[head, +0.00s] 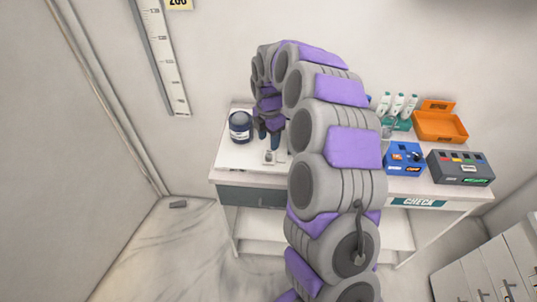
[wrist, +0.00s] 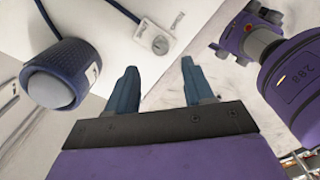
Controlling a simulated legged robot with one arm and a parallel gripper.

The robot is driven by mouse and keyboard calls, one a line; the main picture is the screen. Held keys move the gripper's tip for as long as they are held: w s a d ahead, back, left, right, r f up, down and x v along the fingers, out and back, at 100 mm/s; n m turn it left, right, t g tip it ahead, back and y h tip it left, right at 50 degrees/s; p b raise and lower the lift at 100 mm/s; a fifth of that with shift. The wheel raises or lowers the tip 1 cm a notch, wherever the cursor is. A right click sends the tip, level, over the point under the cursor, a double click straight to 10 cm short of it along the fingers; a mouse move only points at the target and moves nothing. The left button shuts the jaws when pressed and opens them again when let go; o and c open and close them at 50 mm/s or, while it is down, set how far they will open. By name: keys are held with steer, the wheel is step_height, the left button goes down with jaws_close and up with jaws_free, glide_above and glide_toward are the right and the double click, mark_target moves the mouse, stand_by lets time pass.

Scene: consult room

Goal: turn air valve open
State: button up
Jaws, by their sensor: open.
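A small white block with a round grey knob or dial (wrist: 160,43) lies ahead of my fingers in the wrist view. It looks like the air valve, but I cannot tell its setting. It also shows on the table in the head view (head: 269,157), just below my gripper (head: 268,141). In the wrist view my gripper (wrist: 162,88) has its two blue fingers wide apart with nothing between them. The fingertips are apart from the block. A dark blue cylinder with a pale end (wrist: 60,72) is left of the fingers; it stands on the table in the head view (head: 240,126).
The white table (head: 232,158) stands against the wall. On its right are a blue box (head: 404,160), a dark grey box (head: 460,167), an orange tray (head: 440,126) and several white bottles (head: 398,104). My arm hides the table's middle. Dark cords run near the block.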

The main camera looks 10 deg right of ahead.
mark_target(269, 155)
step_height(269, 155, down, 7)
steer(key=shift+f+b, duration=0.2)
steer(key=shift+b, duration=0.5)
jaws_close()
